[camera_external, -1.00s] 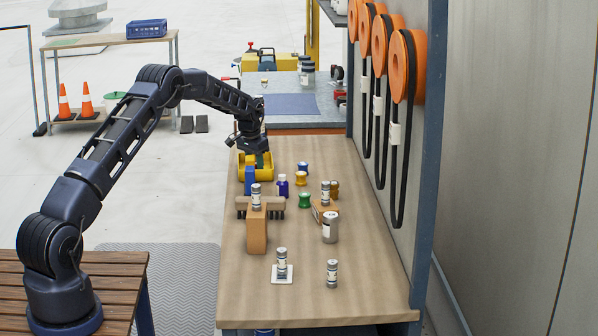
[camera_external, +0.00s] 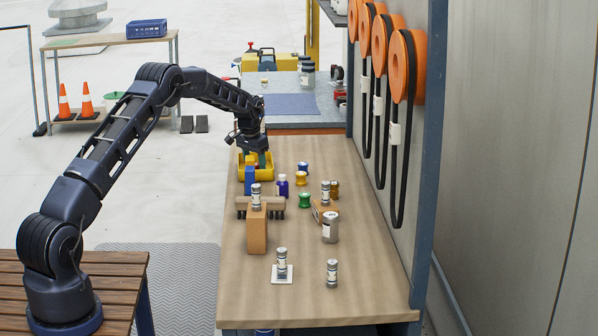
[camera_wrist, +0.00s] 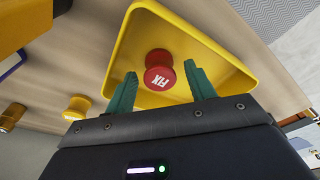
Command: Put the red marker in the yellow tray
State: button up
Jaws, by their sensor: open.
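The red marker (camera_wrist: 158,78) shows its round top with white letters in the wrist view. It is inside the outline of the yellow tray (camera_wrist: 232,72), near the tray's middle. My gripper (camera_wrist: 160,82) is open, with one green finger on each side of the marker and a visible gap on both sides. In the external view my gripper (camera_external: 254,160) is low over the yellow tray (camera_external: 267,176) at the far left of the bench. I cannot tell whether the marker's base rests on the tray floor.
A blue block (camera_external: 249,183) stands just in front of the tray. The bench's front right is mostly clear.

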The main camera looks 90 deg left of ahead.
notch_tip(320, 180, up, 11)
jog(key=s+d, duration=0.1)
dwell(0.3)
jog(key=shift+d, duration=0.1)
jog(key=w+d+r+m, duration=0.1)
jog(key=w+d+r, duration=0.3)
jog(key=d+r, duration=0.55)
jog(key=w+d+r+m+t, duration=0.1)
jog(key=w+d+r, duration=0.3)
jog(key=d, duration=1)
jog(key=w+d+r+m, duration=0.1)
jog(key=w+d+r, duration=0.2)
jog(key=d+r, duration=0.7)
jog(key=s+d+r+m+t, duration=0.1)
jog(key=s+d+r, duration=0.15)
jog(key=d, duration=0.95)
jog(key=s+d+r+m, duration=0.15)
jog(key=s+d, duration=0.25)
jog(key=d, duration=0.9)
jog(key=s+d, duration=0.8)
jog(key=d, duration=0.4)
jog(key=s+d+f+m, duration=0.1)
jog(key=s+d+f, duration=0.2)
jog(key=s+d, duration=0.3)
jog(key=s+d+f+m+t+h, duration=0.1)
jog(key=s+d+f, duration=0.3)
jog(key=s, duration=0.9)
jog(key=d+m, duration=0.1)
jog(key=d, duration=0.2)
